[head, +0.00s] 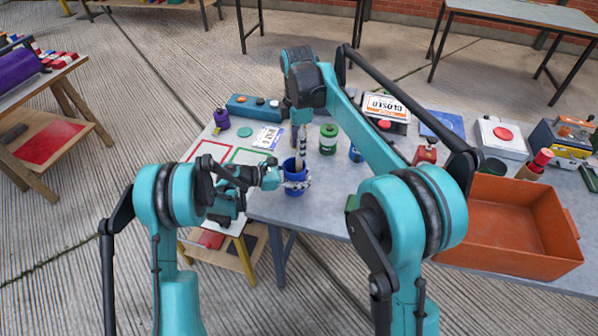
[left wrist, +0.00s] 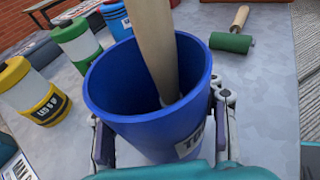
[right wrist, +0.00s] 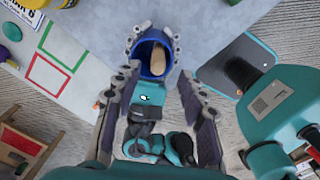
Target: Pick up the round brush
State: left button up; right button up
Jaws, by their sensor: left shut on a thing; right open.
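A blue cup (head: 295,188) stands near the table's front edge. My left gripper (head: 284,180) is shut around its sides, and both fingers show against the cup (left wrist: 140,125) in the left wrist view. A round wooden handle (left wrist: 152,45), seemingly the round brush, stands tilted inside the cup; its lower end is partly hidden. My right gripper (head: 301,140) is open and points down above the cup. In the right wrist view the handle's end (right wrist: 155,64) shows in the cup's mouth, just beyond the open fingers (right wrist: 158,80), apart from them.
Green canister (head: 328,140) and green-headed roller (left wrist: 232,42) are near the cup. An orange bin (head: 515,225) stands at the right. Red and green outlined squares (head: 245,156) lie left of the cup. A blue toolbox (head: 252,107) is at the back left.

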send_over(299, 172)
jog(key=w, duration=0.1)
notch_tip(299, 172, down, 5)
jog(key=shift+f, duration=0.1)
grip_shut()
